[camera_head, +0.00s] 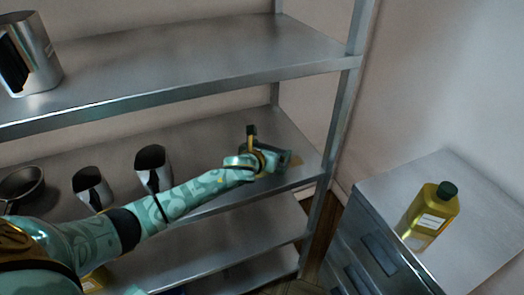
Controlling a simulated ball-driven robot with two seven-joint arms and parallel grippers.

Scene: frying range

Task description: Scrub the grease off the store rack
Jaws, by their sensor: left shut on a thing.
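The metal store rack (180,76) fills the left and middle of the head view, with several shelves. My left arm reaches over its middle shelf, and my left gripper (270,160) is near the right end of that shelf. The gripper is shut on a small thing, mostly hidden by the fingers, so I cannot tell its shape. I cannot tell whether the held thing touches the shelf. My right gripper is out of view.
A metal jug (35,55) stands on the upper shelf. Two steel scoops or cups (153,168) (90,187) and a dark pan (21,185) are on the middle shelf. A yellow bottle with a green cap (428,216) stands on a grey drawer cabinet (480,205) at right.

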